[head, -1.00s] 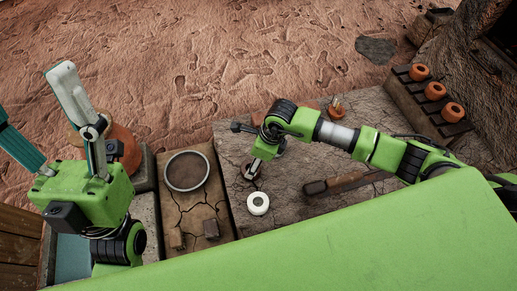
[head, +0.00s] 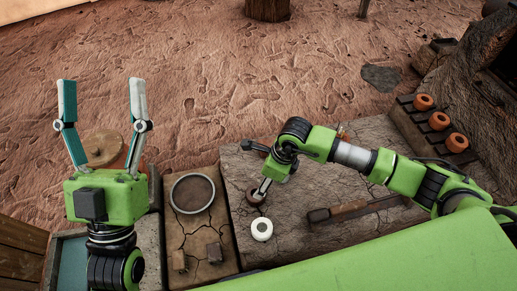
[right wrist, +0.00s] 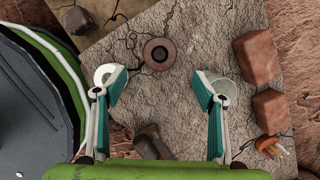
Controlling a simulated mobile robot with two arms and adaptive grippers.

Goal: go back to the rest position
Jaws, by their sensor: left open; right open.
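My left gripper (head: 102,86) is open and empty in the head view. Its two fingers point up the picture, spread wide, in front of a round orange-brown pot with a lid (head: 104,149). My right gripper (right wrist: 160,82) is open in the right wrist view, with a clear gap between its fingers. In the head view it points down over the cracked worktable (head: 320,170), partly hidden by its own wrist. A brown ring with a dark hole (right wrist: 158,52) lies beyond the gap, apart from the fingers. A white ring (head: 262,229) stands on the table nearby.
A round grey-rimmed dish (head: 192,193) and small blocks (head: 214,251) sit on a cracked board. A wooden-handled tool (head: 352,209) lies on the table. Orange pots (head: 439,121) stand on a slatted rack at right. Two reddish blocks (right wrist: 257,57) lie right of the right gripper. Open ground lies behind.

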